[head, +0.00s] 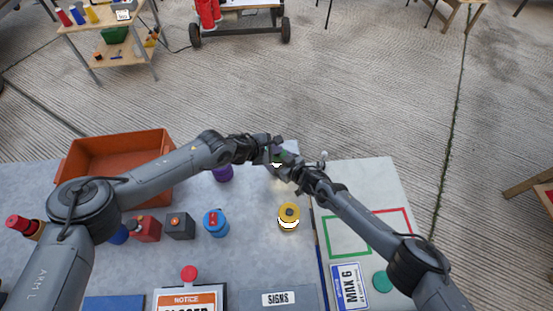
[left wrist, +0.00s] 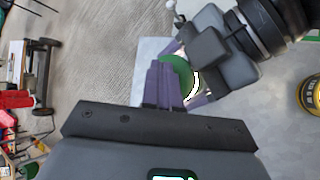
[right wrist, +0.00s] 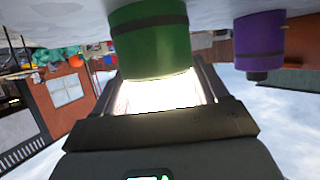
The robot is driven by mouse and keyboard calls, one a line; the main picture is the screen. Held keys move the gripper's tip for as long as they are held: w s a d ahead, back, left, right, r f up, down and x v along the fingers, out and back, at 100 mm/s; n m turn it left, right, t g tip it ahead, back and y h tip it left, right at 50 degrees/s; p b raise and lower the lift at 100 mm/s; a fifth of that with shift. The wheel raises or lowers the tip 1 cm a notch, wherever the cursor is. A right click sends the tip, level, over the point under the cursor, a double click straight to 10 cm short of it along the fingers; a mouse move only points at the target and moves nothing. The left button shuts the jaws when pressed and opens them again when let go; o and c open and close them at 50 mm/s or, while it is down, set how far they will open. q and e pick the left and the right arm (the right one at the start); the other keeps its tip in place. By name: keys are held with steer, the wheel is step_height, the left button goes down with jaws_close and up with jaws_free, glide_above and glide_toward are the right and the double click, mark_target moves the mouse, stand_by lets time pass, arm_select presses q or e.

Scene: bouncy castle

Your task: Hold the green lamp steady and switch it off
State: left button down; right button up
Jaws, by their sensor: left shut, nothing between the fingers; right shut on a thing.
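The green lamp (head: 275,156) stands at the table's far edge, mostly hidden by my grippers in the head view. In the right wrist view its green body (right wrist: 152,40) has a bright white glowing band, so it is lit. My right gripper (right wrist: 163,88) is shut on the lamp around that band. My left gripper (left wrist: 165,65) is shut and empty, its fingertips over or right beside the green top (left wrist: 180,72). I cannot tell whether they touch it. The lamp's switch is hidden.
A purple lamp (right wrist: 260,40) stands near the green one. A yellow lamp (head: 289,218), a blue lamp (head: 215,224) and an orange crate (head: 118,165) share the table. A panel with green and red outlined squares (head: 348,238) lies at the right.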

stand_by(0.4)
arm_select(q)
steer(key=shift+r, duration=0.45)
steer(key=shift+r, duration=3)
arm_select(e)
steer(key=o, duration=1.3)
steer(key=shift+o, duration=0.2)
steer(key=shift+s+d, duration=0.1)
